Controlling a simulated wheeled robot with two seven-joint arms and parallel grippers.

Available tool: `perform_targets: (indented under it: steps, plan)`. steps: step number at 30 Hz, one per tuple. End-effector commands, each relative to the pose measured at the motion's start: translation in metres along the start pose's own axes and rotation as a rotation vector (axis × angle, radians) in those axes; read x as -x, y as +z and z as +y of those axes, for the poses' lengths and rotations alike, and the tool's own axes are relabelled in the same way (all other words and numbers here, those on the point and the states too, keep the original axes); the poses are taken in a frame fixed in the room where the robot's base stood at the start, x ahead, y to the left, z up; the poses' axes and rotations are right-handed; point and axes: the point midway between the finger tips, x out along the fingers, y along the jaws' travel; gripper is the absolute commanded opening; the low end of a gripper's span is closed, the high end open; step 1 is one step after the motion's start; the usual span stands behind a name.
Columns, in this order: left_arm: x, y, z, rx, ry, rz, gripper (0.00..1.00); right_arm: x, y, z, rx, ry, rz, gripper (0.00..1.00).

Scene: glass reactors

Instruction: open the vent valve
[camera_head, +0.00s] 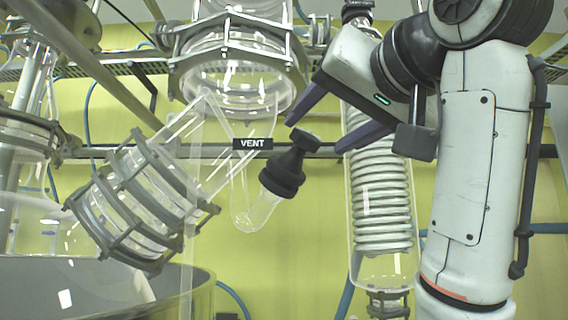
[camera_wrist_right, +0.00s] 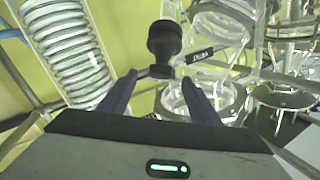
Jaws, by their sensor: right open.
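The vent valve (camera_head: 285,170) has a black knob on a clear glass branch below the big glass flange, just right of a black VENT label (camera_head: 252,143). My right gripper (camera_head: 318,122) is open beside the valve, its two purple fingers pointing left toward the black knob. In the head view the fingertips lie just right of and above the knob, apart from it. In the right wrist view the black knob (camera_wrist_right: 164,42) shows ahead, between and beyond the two fingertips (camera_wrist_right: 160,82). Nothing is between the fingers. My left gripper is not in view.
A clear coil condenser (camera_head: 382,200) hangs behind my right arm. A clamped glass joint (camera_head: 140,200) slants at the left, above a large vessel (camera_head: 110,285). A metal rail (camera_head: 200,152) runs behind the valve. The space below the valve looks clear.

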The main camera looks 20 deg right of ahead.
Motion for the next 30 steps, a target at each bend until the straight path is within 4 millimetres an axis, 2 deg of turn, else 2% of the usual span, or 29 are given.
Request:
perform_targets:
  steps: [4,12,18,24,30]
  plan:
    - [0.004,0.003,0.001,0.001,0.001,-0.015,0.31,-0.009,-0.003,-0.002,-0.002,0.001,-0.002,0.57]
    - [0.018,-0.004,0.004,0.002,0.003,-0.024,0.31,-0.059,-0.004,-0.002,-0.001,0.002,-0.003,0.57]
    - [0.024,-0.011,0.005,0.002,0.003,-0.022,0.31,-0.088,-0.003,-0.002,-0.001,0.001,-0.002,0.57]
    - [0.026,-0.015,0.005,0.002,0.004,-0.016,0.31,-0.099,-0.002,-0.001,-0.001,0.0,0.0,0.57]
    - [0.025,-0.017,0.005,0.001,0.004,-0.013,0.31,-0.1,-0.002,-0.001,-0.001,0.0,0.001,0.57]
